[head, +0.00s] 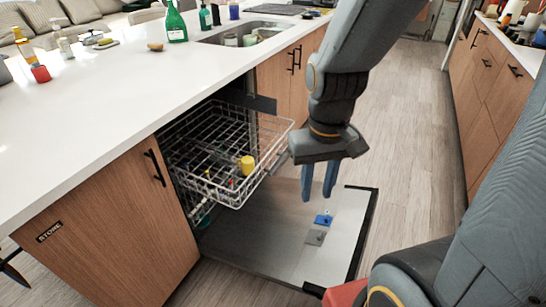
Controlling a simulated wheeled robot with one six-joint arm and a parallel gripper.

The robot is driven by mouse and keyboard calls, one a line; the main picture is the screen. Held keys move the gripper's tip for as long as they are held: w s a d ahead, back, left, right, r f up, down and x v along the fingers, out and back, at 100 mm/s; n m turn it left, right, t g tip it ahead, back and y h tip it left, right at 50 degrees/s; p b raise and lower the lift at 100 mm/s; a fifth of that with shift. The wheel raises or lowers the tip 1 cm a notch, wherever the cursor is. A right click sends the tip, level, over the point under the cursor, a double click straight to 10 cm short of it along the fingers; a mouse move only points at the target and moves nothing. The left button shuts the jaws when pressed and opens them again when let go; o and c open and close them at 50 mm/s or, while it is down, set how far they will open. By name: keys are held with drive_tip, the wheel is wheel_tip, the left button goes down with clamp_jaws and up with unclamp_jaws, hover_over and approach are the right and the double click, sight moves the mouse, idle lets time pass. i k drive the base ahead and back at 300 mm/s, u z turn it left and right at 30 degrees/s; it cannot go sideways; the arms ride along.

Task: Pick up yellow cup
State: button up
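The yellow cup (247,164) stands in the pulled-out upper rack (216,140) of the dishwasher, near the rack's front right side. My gripper (319,194) points down to the right of the rack, over the lowered dishwasher door (335,258). Its two blue fingers are apart, with nothing between them. In the picture the gripper is to the right of the cup and not touching it.
The white island counter (100,110) lies left of and above the rack. A green bottle (175,25), a sponge (155,46) and a sink (245,30) are on it. Wooden floor (415,130) is clear on the right, before wooden drawers (490,85).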

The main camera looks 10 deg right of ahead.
sight(247, 166)
drive_tip(key=u, duration=2.5)
drive_tip(key=i, duration=1.15)
drive_tip(key=z, duration=3.1)
drive_tip(key=i, duration=0.5)
